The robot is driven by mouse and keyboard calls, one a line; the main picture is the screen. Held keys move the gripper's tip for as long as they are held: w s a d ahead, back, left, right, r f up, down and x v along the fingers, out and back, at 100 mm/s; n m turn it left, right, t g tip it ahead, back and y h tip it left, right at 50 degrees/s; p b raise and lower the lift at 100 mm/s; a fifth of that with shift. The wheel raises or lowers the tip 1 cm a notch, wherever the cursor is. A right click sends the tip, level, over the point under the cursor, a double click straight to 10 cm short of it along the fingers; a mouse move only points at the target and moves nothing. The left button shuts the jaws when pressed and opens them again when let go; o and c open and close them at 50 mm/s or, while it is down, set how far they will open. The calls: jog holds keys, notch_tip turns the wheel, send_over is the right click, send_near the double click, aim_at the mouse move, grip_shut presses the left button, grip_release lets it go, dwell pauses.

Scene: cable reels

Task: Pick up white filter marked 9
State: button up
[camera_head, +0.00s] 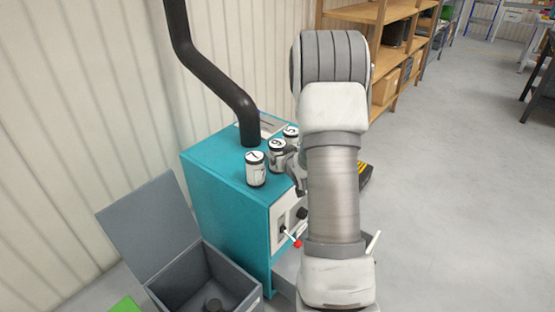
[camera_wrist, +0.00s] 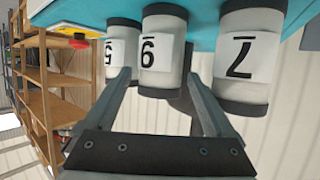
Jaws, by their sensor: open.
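The white filter marked 9 (camera_head: 277,149) stands upright on top of the teal machine, in the middle of a row of three. In the wrist view, filter 9 (camera_wrist: 163,50) appears upside down, white with dark ends and a black number. My gripper (camera_wrist: 157,76) is open and empty, its two fingers pointing at filter 9, one toward each side of it. I cannot tell whether the fingertips reach past its near surface. In the head view, my gripper (camera_head: 294,168) is partly hidden by my arm, just right of filter 9.
Filter 7 (camera_head: 256,170) and filter 5 (camera_head: 291,132) stand close on either side. The teal machine (camera_head: 215,160) has a black pipe (camera_head: 222,85) rising behind the filters. A grey open box (camera_head: 180,290) sits at the lower left.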

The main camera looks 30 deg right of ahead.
jog(key=x, duration=0.3)
jog(key=shift+w+f+b, duration=0.2)
jog(key=shift+b, duration=0.15)
